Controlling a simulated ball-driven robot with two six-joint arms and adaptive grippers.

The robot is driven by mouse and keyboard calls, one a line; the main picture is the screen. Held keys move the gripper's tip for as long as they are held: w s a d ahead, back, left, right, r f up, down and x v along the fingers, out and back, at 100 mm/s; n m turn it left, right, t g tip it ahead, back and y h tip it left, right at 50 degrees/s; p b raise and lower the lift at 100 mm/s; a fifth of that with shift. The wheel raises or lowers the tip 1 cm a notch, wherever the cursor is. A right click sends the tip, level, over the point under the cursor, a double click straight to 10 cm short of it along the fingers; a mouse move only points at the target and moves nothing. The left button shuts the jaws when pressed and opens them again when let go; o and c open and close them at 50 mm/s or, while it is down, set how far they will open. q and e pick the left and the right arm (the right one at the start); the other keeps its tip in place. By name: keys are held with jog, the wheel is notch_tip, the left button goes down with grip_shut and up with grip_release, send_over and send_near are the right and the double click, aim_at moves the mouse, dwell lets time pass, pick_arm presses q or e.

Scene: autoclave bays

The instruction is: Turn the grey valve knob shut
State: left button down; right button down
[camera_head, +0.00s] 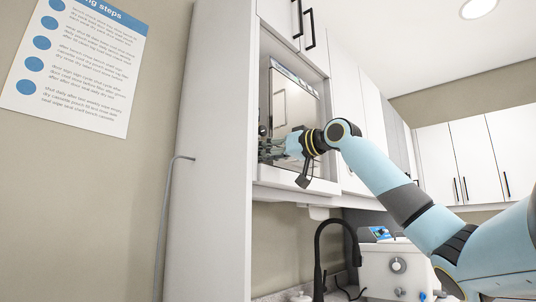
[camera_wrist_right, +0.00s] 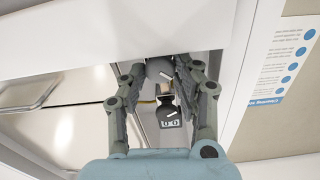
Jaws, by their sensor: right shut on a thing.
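The grey round knob (camera_wrist_right: 158,70) with a white mark shows in the wrist view, between the fingertips of my right gripper (camera_wrist_right: 160,72). The gripper is shut on this knob, with a finger on either side. In the head view the right gripper (camera_head: 270,148) reaches in from the right to the near left side of the autoclave front (camera_head: 295,105) in the cabinet bay; the knob is hidden there by the fingers. A darker knob with a white pointer (camera_wrist_right: 171,113) sits close by, between the finger bases. My left gripper is in neither view.
The white cabinet side panel (camera_head: 215,160) stands close left of the gripper, and the bay's ledge (camera_head: 300,182) is below it. A black tap (camera_head: 320,255) and a white unit with knobs (camera_head: 375,268) stand lower down. A poster (camera_head: 75,60) hangs on the left wall.

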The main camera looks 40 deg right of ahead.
jog(key=m, duration=0.5)
jog(key=shift+d+m, duration=0.1)
jog(key=shift+m, duration=2.2)
jog(key=c, duration=1)
grip_release()
jog(key=shift+f, duration=0.1)
